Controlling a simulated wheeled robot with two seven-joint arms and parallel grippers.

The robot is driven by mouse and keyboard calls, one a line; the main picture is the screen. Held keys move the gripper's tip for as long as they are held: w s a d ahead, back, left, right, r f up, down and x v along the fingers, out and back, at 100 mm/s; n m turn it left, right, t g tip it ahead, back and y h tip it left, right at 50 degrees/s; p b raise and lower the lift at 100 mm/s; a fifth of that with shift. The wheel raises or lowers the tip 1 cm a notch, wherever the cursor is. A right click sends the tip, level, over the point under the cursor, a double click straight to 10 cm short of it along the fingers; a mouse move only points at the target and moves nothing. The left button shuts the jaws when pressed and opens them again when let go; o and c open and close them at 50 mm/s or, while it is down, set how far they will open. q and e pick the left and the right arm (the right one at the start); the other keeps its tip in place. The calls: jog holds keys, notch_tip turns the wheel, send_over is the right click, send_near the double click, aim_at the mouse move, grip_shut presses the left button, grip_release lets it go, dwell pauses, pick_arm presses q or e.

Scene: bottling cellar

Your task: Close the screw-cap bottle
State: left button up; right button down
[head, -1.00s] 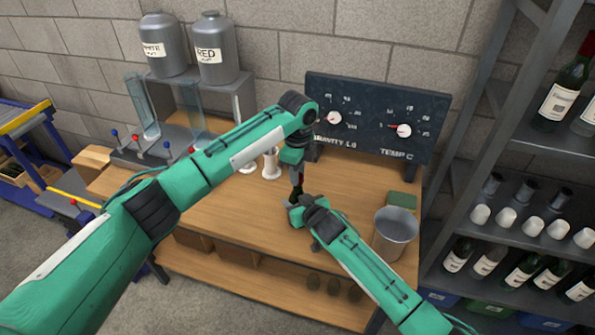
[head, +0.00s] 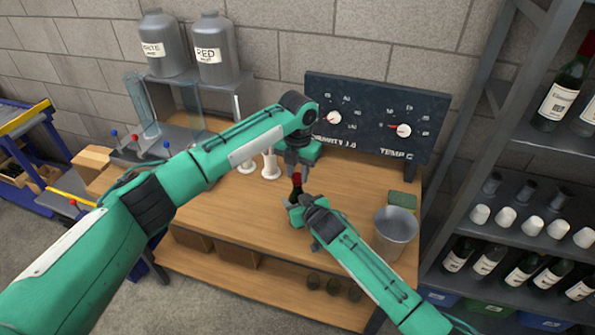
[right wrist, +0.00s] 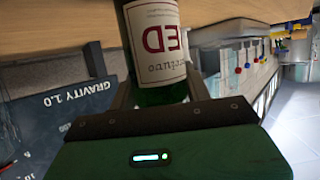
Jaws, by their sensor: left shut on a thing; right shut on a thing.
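The bottle (right wrist: 152,45) is dark green glass with a cream label reading RED, shown upside down in the right wrist view. My right gripper (right wrist: 155,92) is shut on its body, a finger on each side. In the head view my right gripper (head: 300,207) holds it at the workbench, and the arms hide most of it. A small red part (head: 296,182) shows at the bottle's top, apparently the screw cap. My left gripper (head: 297,171) points down from above and is shut on it. Whether the cap sits fully down on the neck is too small to tell.
The workbench (head: 225,205) has free room left of the bottle. A grey bucket (head: 394,232) and a green sponge (head: 402,200) are at the right. White stands (head: 271,166) are behind the left arm. A dial board (head: 375,115) rises at the back, and a bottle shelf (head: 540,155) stands right.

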pick_arm(q)
jog(key=shift+m, duration=1.1)
jog(key=o, duration=0.9)
jog(key=shift+o, duration=0.2)
jog(key=shift+r, duration=2.3)
jog(key=shift+c, duration=0.4)
